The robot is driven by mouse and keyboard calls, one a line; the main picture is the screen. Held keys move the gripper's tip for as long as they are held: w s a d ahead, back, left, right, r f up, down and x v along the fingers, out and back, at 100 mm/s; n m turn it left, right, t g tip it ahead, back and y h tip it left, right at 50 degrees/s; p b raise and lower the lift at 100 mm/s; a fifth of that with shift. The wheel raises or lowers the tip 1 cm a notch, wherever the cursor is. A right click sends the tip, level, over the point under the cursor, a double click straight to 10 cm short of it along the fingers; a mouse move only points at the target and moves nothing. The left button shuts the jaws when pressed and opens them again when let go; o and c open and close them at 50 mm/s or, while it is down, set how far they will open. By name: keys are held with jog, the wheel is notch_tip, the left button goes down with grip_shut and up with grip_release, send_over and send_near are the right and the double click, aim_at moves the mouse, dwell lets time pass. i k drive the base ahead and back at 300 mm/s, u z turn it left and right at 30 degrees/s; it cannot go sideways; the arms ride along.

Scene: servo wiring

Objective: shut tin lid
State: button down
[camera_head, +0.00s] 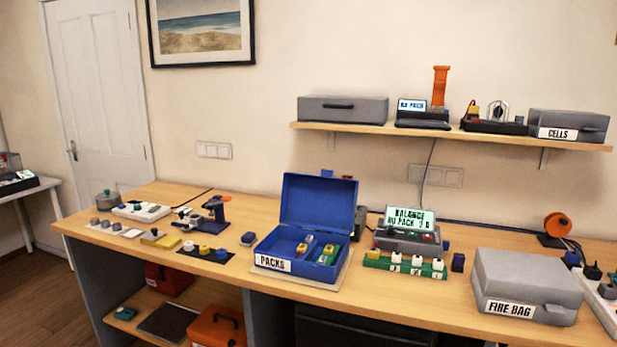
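A blue tin labelled PACKS (300,267) stands on the bench near the middle in the head view. Its blue lid (318,207) is open and stands up at the back, leaning slightly backward. Inside the tin are small packs (310,246) in red, yellow, green and blue. My gripper is not in view.
A grey FIRE BAG case (525,285) is on the right. A charger with a lit screen (410,222) and a green strip with white plugs (405,264) stand right of the tin. Small parts (205,250) lie left. A shelf (450,134) hangs above.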

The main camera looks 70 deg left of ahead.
aim_at(324, 202)
jog(key=u, duration=2.35)
jog(key=i, duration=0.15)
